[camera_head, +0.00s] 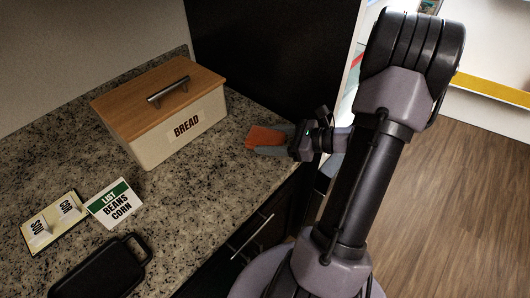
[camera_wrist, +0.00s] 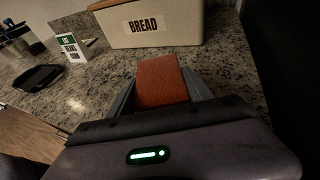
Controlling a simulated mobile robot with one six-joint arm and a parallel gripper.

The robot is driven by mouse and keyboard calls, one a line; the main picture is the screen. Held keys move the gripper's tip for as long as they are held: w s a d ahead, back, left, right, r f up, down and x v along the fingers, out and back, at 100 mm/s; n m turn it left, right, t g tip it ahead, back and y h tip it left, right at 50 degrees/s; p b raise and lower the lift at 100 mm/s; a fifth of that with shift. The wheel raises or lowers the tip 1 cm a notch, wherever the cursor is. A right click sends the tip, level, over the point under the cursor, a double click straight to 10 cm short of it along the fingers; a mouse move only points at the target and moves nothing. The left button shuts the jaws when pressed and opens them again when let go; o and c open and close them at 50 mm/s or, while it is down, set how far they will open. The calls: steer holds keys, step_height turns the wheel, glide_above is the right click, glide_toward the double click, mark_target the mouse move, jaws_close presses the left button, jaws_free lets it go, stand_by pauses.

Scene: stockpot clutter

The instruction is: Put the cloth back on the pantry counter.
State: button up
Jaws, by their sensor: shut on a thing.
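An orange-red folded cloth (camera_head: 263,137) is in my gripper (camera_head: 270,150), at the right end of the speckled stone counter (camera_head: 215,185). In the wrist view, the cloth (camera_wrist: 161,82) sits between the two grey fingers of my gripper (camera_wrist: 160,95), which are shut on it. The cloth appears low over the counter, to the right of the bread box. I cannot tell whether it touches the counter surface. The end of the cloth nearest my gripper's palm is hidden.
A cream bread box (camera_head: 180,132) with a wooden lid stands left of the cloth. A "LIST" card (camera_head: 112,204), a cream holder with cards (camera_head: 54,222) and a black tray (camera_head: 100,270) are farther left. A dark tall panel (camera_head: 270,60) stands behind. Counter in front of the box is clear.

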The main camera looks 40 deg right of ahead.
steer(key=shift+w+a+f, duration=0.2)
steer(key=shift+w+a, duration=0.05)
steer(key=shift+w, duration=0.1)
step_height(320, 180, down, 4)
steer(key=shift+r+b, duration=0.25)
steer(key=shift+b, duration=0.85)
steer(key=shift+r, duration=0.2)
steer(key=shift+f, duration=0.15)
steer(key=o, duration=1.4)
